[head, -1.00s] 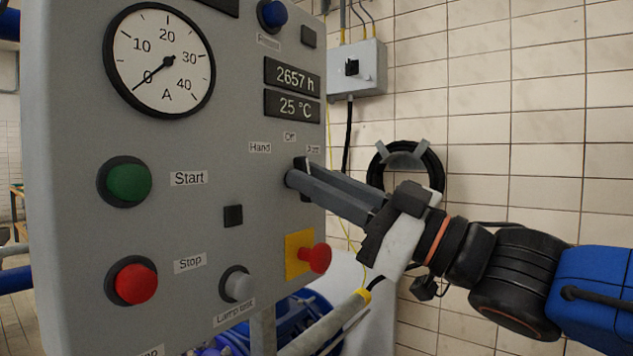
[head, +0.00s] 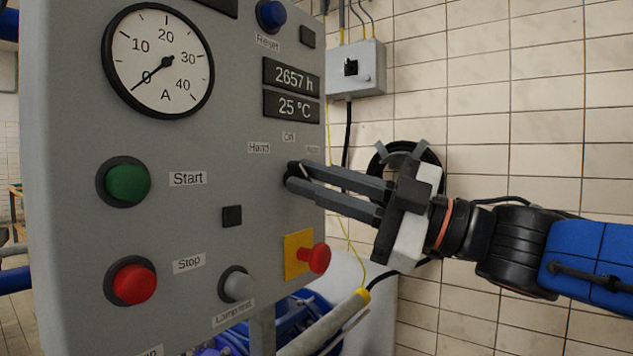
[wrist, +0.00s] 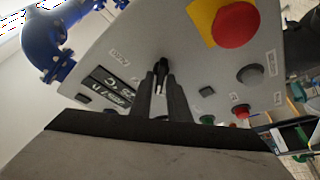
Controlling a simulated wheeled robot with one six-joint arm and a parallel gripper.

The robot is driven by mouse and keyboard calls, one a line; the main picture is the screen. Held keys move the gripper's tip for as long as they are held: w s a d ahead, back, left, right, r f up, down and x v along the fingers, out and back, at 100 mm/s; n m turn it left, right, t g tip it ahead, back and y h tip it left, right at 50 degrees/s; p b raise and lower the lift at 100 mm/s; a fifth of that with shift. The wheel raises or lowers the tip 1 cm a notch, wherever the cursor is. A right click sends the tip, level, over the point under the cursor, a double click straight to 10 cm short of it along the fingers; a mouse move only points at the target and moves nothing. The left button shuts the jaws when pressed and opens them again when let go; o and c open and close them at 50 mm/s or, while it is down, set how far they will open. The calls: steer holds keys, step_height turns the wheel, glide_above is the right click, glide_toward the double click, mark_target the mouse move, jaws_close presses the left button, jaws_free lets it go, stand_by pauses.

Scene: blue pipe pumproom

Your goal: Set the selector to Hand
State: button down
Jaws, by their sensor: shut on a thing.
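The black selector knob (head: 292,172) is on the grey panel, below the labels Hand (head: 259,148), Off (head: 289,137) and Auto, at the panel's right side. My gripper (head: 295,177) reaches in from the right and is shut on the knob. In the wrist view the knob (wrist: 161,72) sits between the tips of my two fingers, with a pale mark visible on it. The fingers cover much of the knob in the head view, so I cannot tell exactly which label it points to.
A red mushroom button on a yellow plate (head: 294,257) sits just below my gripper. Green Start (head: 128,183) and red Stop (head: 134,284) buttons are at left. A grey switch box (head: 356,75) and a coiled black hose hang on the tiled wall behind.

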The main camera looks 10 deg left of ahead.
steer(key=c, duration=1.8)
jaws_free()
steer(key=shift+c, duration=0.2)
steer(key=shift+d, duration=0.1)
steer(key=v, duration=1.7)
steer(key=shift+d+f, duration=0.1)
steer(key=shift+f, duration=0.05)
